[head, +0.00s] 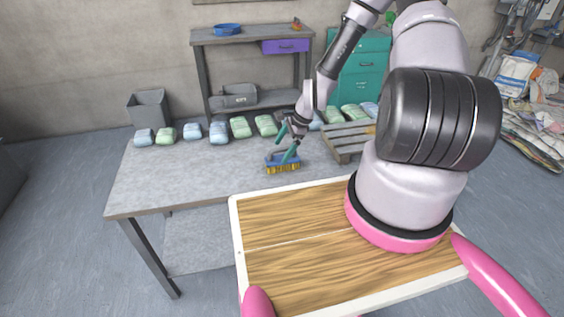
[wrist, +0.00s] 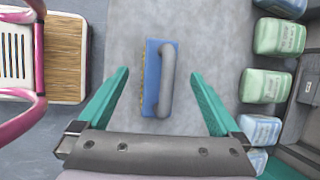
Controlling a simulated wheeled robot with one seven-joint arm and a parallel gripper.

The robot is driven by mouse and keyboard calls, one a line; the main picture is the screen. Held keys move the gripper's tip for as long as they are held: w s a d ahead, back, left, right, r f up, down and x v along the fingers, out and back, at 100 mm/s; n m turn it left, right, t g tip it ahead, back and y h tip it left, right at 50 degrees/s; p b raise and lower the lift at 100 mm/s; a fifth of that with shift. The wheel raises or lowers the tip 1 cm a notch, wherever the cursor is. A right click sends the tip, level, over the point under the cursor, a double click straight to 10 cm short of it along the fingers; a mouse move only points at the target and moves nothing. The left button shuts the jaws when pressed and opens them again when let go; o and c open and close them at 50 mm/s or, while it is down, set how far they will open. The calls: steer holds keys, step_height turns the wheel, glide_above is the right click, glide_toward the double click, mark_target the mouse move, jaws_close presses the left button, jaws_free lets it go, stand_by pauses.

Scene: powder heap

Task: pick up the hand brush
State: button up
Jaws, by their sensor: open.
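The hand brush (head: 283,162) lies on the grey table, bristles down, with a blue body and yellow bristles. In the wrist view the hand brush (wrist: 152,90) shows from above, with a grey bar handle along one side. My gripper (head: 288,143) is over the brush in the head view, and one teal finger overlaps the brush there. In the wrist view my gripper (wrist: 160,75) has its two teal fingers wide apart, one on each side of the brush, with nothing between them touching it. The height gap to the brush is hard to judge.
The grey table (head: 150,185) has bare room left of the brush. A row of blue and green bags (head: 219,132) lines its back. A wooden pallet (head: 345,142) stands to the right. Behind are a grey bin (head: 149,109) and a shelf (head: 205,38).

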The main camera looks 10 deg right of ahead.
mark_target(278, 159)
steer(key=shift+d+x, duration=0.15)
steer(key=shift+x, duration=1.2)
steer(key=shift+d+x, duration=0.1)
steer(key=shift+x, duration=1.25)
steer(key=shift+w+f, duration=0.1)
steer(key=shift+w, duration=0.05)
jaws_close()
step_height(278, 159, up, 10)
steer(key=shift+r, duration=0.1)
